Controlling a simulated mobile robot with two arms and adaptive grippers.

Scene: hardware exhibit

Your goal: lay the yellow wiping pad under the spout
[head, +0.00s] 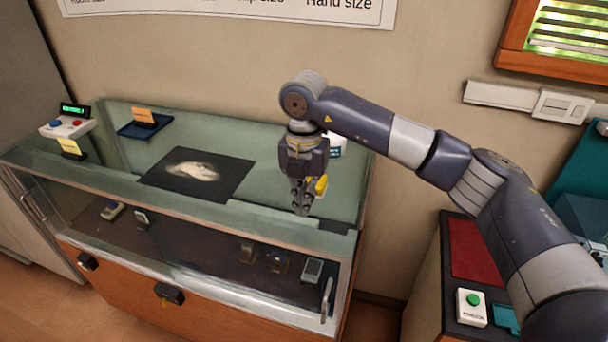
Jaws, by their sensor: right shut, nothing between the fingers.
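My right gripper (302,207) points down over the right part of the glass counter, with its fingers shut and empty. A small bright yellow piece (321,186) shows right beside the fingers. I cannot tell whether it is the wiping pad or whether it touches the gripper. A white container with a teal mark (336,145) stands behind the gripper and is mostly hidden by it. I cannot make out a spout. My left gripper is not in view.
On the glass counter (120,187) lie a dark mat (236,178) with a whitish patch, a dark blue tray (131,131) with an orange note, and a button box (62,130). Right of it stands a cabinet with a red panel (474,250) and a green-button box (471,308).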

